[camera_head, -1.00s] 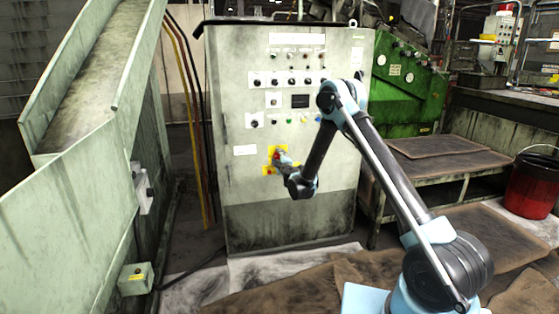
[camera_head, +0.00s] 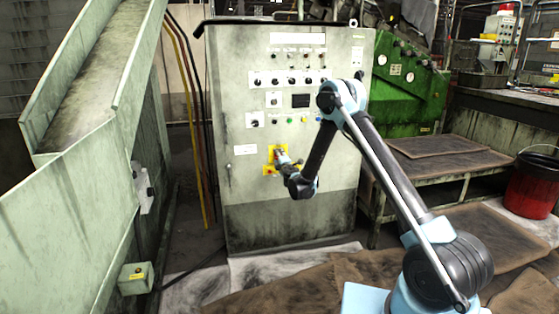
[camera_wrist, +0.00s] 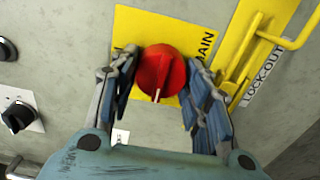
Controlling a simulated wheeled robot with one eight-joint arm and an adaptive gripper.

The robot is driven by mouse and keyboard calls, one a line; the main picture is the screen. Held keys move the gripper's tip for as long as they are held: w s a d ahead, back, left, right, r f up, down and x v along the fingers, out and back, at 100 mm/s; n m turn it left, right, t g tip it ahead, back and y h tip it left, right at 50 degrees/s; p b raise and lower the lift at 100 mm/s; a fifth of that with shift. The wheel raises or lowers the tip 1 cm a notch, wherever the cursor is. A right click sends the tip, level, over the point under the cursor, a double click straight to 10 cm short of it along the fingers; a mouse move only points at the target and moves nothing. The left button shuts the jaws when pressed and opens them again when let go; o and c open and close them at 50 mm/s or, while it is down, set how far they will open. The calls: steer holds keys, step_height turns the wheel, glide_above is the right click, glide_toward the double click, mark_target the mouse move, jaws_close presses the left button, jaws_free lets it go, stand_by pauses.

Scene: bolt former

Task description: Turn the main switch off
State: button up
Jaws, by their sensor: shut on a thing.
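The main switch is a round red knob (camera_wrist: 160,72) on a yellow plate (camera_wrist: 142,27) marked "MAIN". In the wrist view a white mark on the knob points toward the bottom of the picture. My gripper (camera_wrist: 161,80) has one finger on each side of the knob and is shut on it. In the head view my gripper (camera_head: 281,158) is against the yellow plate (camera_head: 269,169) on the front of the grey control cabinet (camera_head: 240,180). The knob is mostly hidden there.
A yellow lock-out bracket (camera_wrist: 275,38) with a protruding bar is close to the right finger in the wrist view. Black knobs (camera_wrist: 18,115) are at the left. In the head view a green chute (camera_head: 95,80) stands left of the cabinet and a worktable (camera_head: 440,165) right.

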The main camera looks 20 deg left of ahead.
steer(key=shift+s+a, duration=0.15)
steer(key=shift+a, duration=0.05)
steer(key=o, duration=1)
steer(key=shift+f, duration=0.1)
steer(key=shift+o, duration=0.2)
steer(key=shift+d, duration=0.1)
steer(key=v, duration=1.2)
